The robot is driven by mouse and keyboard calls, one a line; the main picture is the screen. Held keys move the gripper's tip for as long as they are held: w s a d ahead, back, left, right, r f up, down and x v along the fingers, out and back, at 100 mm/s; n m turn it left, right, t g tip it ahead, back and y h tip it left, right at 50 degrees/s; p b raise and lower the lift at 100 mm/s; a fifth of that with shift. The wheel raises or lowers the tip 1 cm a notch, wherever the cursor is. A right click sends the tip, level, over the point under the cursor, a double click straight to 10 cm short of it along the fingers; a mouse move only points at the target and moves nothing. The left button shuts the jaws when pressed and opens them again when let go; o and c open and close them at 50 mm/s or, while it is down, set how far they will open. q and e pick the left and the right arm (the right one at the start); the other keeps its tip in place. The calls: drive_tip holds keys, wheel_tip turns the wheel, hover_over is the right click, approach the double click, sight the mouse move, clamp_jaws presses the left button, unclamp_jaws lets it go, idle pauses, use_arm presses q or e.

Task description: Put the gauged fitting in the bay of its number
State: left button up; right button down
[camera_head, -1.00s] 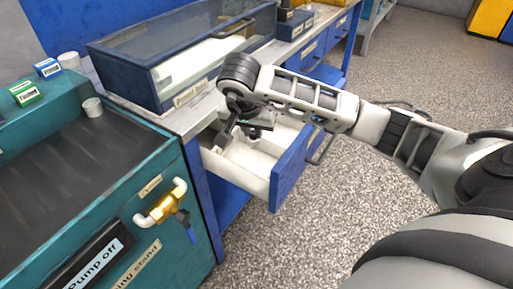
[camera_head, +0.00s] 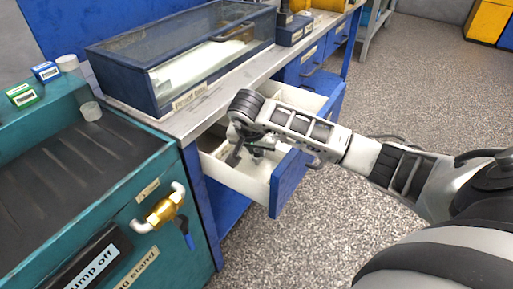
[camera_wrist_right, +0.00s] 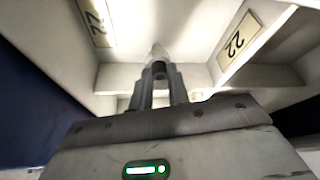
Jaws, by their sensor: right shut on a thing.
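My right gripper (camera_wrist_right: 160,92) is shut on a small grey fitting (camera_wrist_right: 158,53), which shows between and beyond the fingertips in the right wrist view. In the head view my right gripper (camera_head: 243,153) reaches down into the open white drawer (camera_head: 257,186) with a blue front. Pale dividers split the drawer into bays. Two tags show in the wrist view, a left tag (camera_wrist_right: 96,22) and a right tag (camera_wrist_right: 239,44); both seem to read 22. I cannot tell whether the fitting touches the bay floor. My left gripper is out of view.
A glass-topped blue case (camera_head: 190,60) stands on the bench above the drawer. At left is a teal test stand (camera_head: 125,165) with a brass valve (camera_head: 162,211) and small green (camera_head: 25,94) and blue (camera_head: 46,71) boxes.

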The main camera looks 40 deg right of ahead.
drive_tip(key=shift+f, duration=0.1)
drive_tip(key=c, duration=1.3)
unclamp_jaws()
drive_tip(key=shift+c, duration=0.2)
